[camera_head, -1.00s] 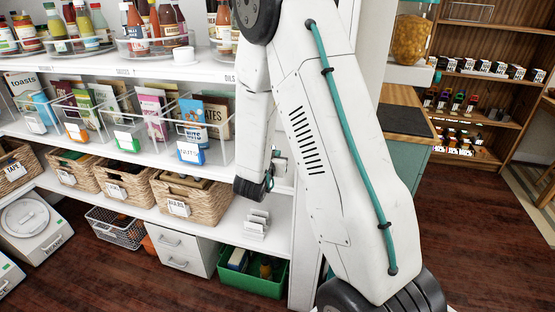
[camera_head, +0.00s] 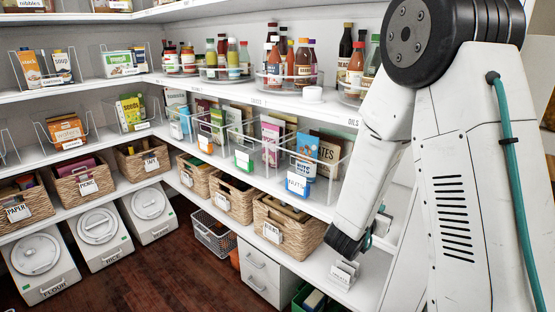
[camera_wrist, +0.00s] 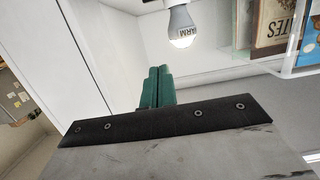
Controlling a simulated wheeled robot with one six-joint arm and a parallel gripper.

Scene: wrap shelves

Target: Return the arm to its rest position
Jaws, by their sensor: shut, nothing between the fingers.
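My white arm stands at the right of the head view, and my gripper (camera_head: 368,241) hangs at its lower end, mostly hidden behind the dark wrist. It is beside the shelf edge, to the right of the baskets. In the wrist view the green fingers of my gripper (camera_wrist: 158,86) are together with nothing between them. A light bulb (camera_wrist: 181,24) marked "WARM" shows beyond the fingertips, apart from them.
Shelves with bottles, clear bins and wicker baskets (camera_head: 287,227) fill the left and middle. A small white labelled holder (camera_head: 343,275) sits on the lower shelf below my gripper. White drawers (camera_head: 263,276) stand under it. Dark floor (camera_head: 185,275) is free at lower left.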

